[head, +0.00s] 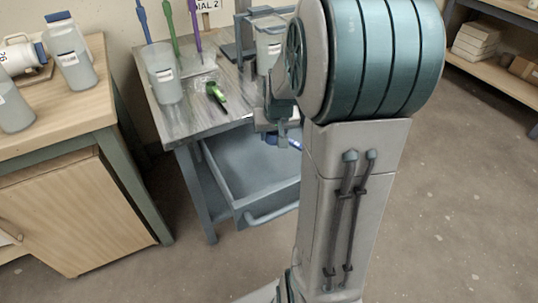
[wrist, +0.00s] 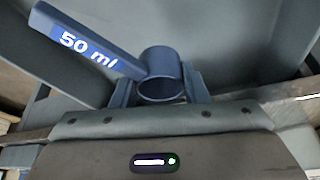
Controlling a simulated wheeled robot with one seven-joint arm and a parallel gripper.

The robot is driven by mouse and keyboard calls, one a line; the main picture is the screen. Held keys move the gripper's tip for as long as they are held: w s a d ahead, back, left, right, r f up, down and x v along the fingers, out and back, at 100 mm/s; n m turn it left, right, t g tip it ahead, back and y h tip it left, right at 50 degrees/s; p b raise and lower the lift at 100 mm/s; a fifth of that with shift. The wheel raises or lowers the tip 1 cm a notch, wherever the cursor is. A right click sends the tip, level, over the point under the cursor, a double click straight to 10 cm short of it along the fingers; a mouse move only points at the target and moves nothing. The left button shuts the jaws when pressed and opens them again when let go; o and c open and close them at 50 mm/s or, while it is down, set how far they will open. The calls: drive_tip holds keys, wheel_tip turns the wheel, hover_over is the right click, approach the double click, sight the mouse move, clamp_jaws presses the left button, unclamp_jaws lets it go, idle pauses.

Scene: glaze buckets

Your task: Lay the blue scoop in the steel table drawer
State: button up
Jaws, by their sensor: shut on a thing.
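The blue scoop (wrist: 92,42), marked "50 ml", is in my gripper (wrist: 162,90) in the wrist view. Its round cup sits between the two fingers and its handle reaches to the upper left. In the head view a bit of the blue scoop (head: 272,139) shows by my gripper (head: 283,142), partly hidden by my arm. The steel table drawer (head: 238,168) is pulled open below the table top. My gripper is over the drawer's far right part; its height above the floor of the drawer is hard to tell.
The steel table (head: 180,122) holds a clear container (head: 165,78), a green tool (head: 216,95) lying flat, and upright blue, green and purple handles. A wooden cabinet (head: 75,120) with jars stands at left. A shelf (head: 495,70) stands at right; floor between is clear.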

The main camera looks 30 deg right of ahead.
sight(272, 158)
wheel_tip(272, 158, down, 8)
drive_tip(key=b, duration=0.2)
drive_tip(key=shift+b, duration=0.3)
drive_tip(key=shift+f, duration=0.1)
drive_tip(key=shift+f, duration=0.15)
drive_tip(key=o, duration=1)
